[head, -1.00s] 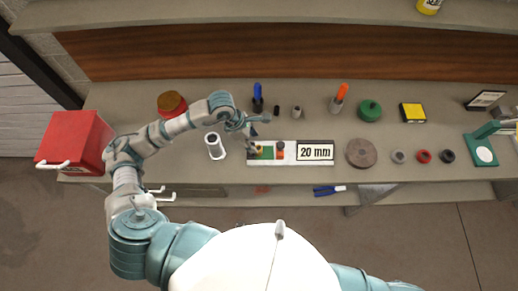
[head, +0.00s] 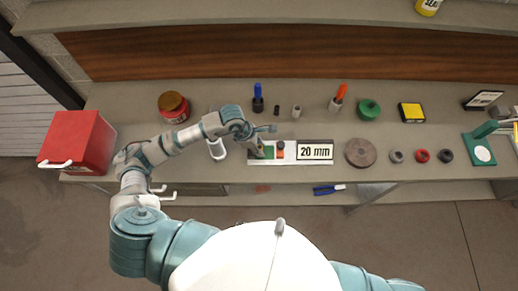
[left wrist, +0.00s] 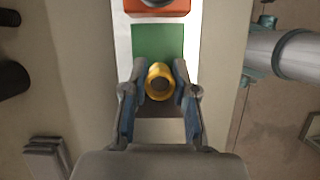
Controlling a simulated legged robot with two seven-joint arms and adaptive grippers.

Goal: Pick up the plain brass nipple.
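The plain brass nipple (left wrist: 160,82) is a short gold ring seen from above in the left wrist view. It is at the near end of a green patch (left wrist: 158,41) on a white board (head: 290,148). My left gripper (left wrist: 160,76) points down over it, one blue-padded finger on each side. The fingers are very close to the nipple, and I see no clear grip on it. In the head view my left gripper (head: 259,150) is at the board's left end and largely hides the nipple. My right gripper is out of view.
The board also bears an orange block (head: 281,149) and a "20 mm" label (head: 315,151). A white cylinder (head: 217,149) stands left of it, a brown disc (head: 361,153) right. Small fittings and pots line the back. A red box (head: 77,143) is at far left.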

